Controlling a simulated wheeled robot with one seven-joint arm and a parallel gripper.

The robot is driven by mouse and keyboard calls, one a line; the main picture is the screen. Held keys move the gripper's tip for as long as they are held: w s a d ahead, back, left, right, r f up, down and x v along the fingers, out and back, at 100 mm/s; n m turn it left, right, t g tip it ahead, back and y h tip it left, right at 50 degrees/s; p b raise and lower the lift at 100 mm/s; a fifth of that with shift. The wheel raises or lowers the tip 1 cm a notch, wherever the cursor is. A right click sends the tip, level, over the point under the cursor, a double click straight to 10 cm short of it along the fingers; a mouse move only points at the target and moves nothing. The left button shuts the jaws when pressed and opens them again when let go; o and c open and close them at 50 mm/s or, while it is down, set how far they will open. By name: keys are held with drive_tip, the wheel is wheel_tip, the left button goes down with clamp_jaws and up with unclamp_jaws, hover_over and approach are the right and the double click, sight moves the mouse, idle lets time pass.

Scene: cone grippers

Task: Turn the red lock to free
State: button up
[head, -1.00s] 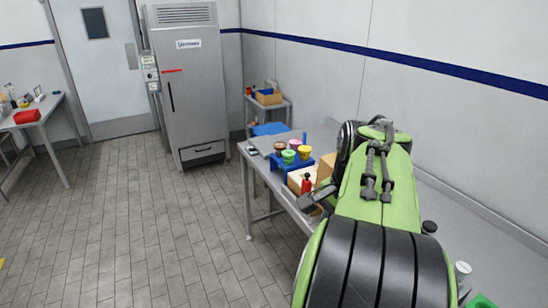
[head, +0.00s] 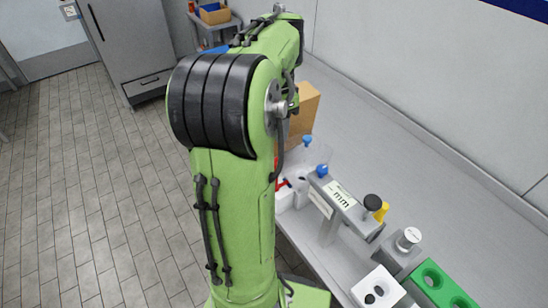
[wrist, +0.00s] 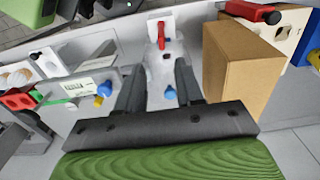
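A red lever-shaped piece (wrist: 160,35), which looks like the red lock, stands upright against a white plate (wrist: 151,24) at the top middle of the wrist view. In the head view, a small red part (head: 283,183) shows beside my arm, partly hidden; I cannot tell its setting. My green arm hides the gripper in the head view.
A cardboard box (wrist: 240,75) stands close to the right finger. A blue knob (wrist: 170,93) shows between the fingers. A grey fixture with a printed label (head: 340,197) and a green block (head: 440,285) are on the bench. The bench (head: 385,130) behind is clear.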

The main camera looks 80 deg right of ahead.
drive_tip(key=f, duration=0.3)
drive_tip(key=f+b, duration=0.1)
drive_tip(key=f, duration=0.2)
drive_tip(key=f+b, duration=0.1)
drive_tip(key=f, duration=0.3)
drive_tip(key=shift+d, duration=0.25)
drive_tip(key=shift+a, duration=0.1)
clamp_jaws()
